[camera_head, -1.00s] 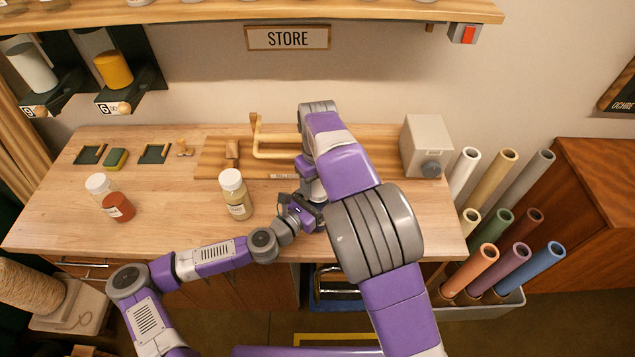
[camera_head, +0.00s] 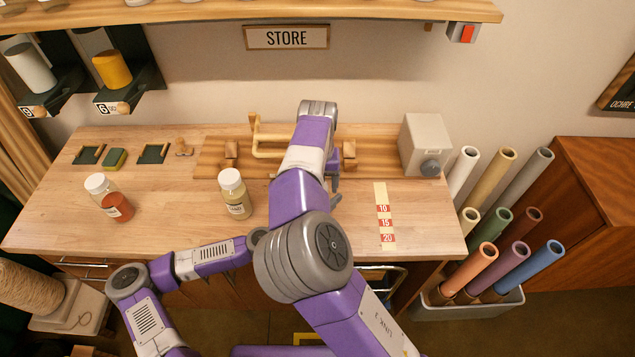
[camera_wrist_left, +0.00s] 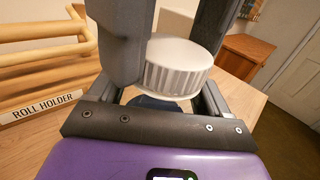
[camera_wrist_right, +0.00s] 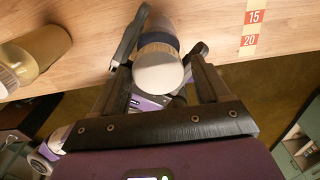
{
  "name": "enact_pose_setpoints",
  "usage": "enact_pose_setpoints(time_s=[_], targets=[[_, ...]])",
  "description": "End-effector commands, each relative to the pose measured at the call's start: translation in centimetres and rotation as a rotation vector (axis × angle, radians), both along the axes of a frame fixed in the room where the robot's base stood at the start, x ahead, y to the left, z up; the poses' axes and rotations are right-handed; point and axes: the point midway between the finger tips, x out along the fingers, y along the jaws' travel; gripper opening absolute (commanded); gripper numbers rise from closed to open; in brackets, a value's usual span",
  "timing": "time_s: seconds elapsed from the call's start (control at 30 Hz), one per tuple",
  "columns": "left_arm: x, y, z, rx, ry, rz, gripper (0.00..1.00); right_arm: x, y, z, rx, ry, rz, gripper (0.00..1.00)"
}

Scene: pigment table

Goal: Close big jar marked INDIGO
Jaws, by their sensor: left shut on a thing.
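A white ribbed lid (camera_wrist_left: 180,68) shows in the left wrist view, with a dark blue strip of the jar (camera_wrist_left: 155,102) under it. My left gripper (camera_wrist_left: 168,25) is shut on this jar. In the right wrist view the white lid (camera_wrist_right: 157,72) sits over a dark blue band. My right gripper (camera_wrist_right: 166,42) is around it, its fingers apart with a gap beside the lid. Whether the lid is seated cannot be told. No INDIGO label is readable. In the head view my right arm hides the jar and most of both grippers.
A jar with tan contents (camera_head: 236,200) stands left of my arms, and one with red contents (camera_head: 118,206) farther left. The roll holder board (camera_head: 210,157) lies at the back, with a grey box (camera_head: 424,140) to the right. A marked strip (camera_head: 385,215) lies on clear table.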

Motion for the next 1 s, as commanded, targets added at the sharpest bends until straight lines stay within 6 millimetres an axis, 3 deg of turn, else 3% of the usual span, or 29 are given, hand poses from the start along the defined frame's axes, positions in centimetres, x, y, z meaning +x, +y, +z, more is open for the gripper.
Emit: enact_pose_setpoints(time_s=[0.33, 0.7, 1.0], targets=[[-0.1, -0.1, 0.0, 0.001, -0.001, -0.003, 0.00, 0.0, 0.1, 0.2, 0.002, -0.002, 0.003, 0.85], [-0.1, -0.1, 0.0, 0.001, -0.002, -0.005, 0.00, 0.0, 0.2, 4.3, 0.002, -0.003, 0.004, 0.85], [-0.1, -0.2, 0.0, 0.001, -0.002, -0.006, 0.00, 0.0, 0.1, 4.5, 0.002, -0.001, 0.003, 0.82]])
